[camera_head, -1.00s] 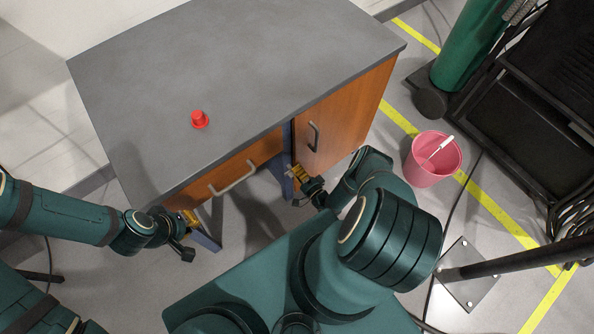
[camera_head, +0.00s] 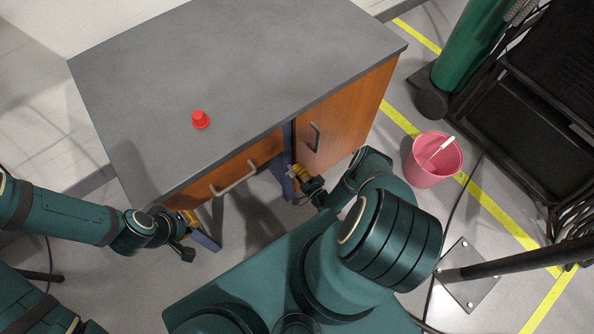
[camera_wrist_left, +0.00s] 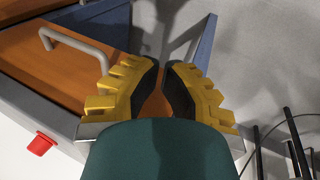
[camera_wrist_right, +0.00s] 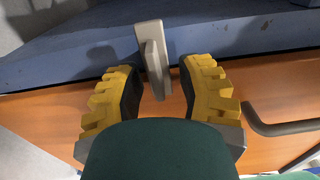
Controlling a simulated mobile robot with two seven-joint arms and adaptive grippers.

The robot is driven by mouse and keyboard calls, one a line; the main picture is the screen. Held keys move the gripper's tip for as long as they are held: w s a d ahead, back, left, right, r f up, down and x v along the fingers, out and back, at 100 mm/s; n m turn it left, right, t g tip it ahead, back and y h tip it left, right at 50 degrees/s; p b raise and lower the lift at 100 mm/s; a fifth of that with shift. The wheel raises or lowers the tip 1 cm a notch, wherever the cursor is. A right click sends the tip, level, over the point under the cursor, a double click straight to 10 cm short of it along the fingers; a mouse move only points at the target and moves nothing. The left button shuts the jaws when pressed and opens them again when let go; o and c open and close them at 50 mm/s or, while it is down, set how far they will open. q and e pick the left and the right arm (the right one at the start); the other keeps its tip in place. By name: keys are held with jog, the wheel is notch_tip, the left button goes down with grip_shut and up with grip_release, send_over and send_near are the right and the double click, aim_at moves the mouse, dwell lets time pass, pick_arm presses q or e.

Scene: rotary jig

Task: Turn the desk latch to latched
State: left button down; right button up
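The desk (camera_head: 240,60) has a grey top and orange wooden fronts. In the right wrist view, a small grey latch (camera_wrist_right: 152,50) sits on the blue frame edge, its lever pointing down the picture over the orange panel. My right gripper (camera_wrist_right: 158,66) is open, with the lever between its yellow fingers and gaps visible at both sides. In the head view, the right gripper (camera_head: 297,171) is by the blue frame beside the door; I cannot make out the latch there. My left gripper (camera_wrist_left: 162,64) is empty, fingers slightly apart, below the desk's front left; it also shows in the head view (camera_head: 190,217).
A red knob (camera_head: 200,120) stands on the desktop. A drawer handle (camera_head: 233,180) and a door handle (camera_head: 314,137) stick out near my grippers. A pink bucket (camera_head: 420,175) stands on the floor to the right, and a green cylinder (camera_head: 468,50) stands behind it.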

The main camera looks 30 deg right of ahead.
aim_at(290, 151)
jog(key=shift+s, duration=0.1)
jog(key=shift+r, duration=0.45)
jog(key=o, duration=0.6)
notch_tip(290, 151, up, 8)
jog(key=shift+d+r, duration=0.1)
jog(key=shift+r, duration=0.1)
jog(key=shift+c, duration=0.2)
jog(key=shift+w+r, duration=0.25)
jog(key=shift+r, duration=0.15)
jog(key=c, duration=0.6)
jog(key=shift+o, duration=0.2)
jog(key=shift+r, duration=0.1)
jog(key=shift+s, duration=0.1)
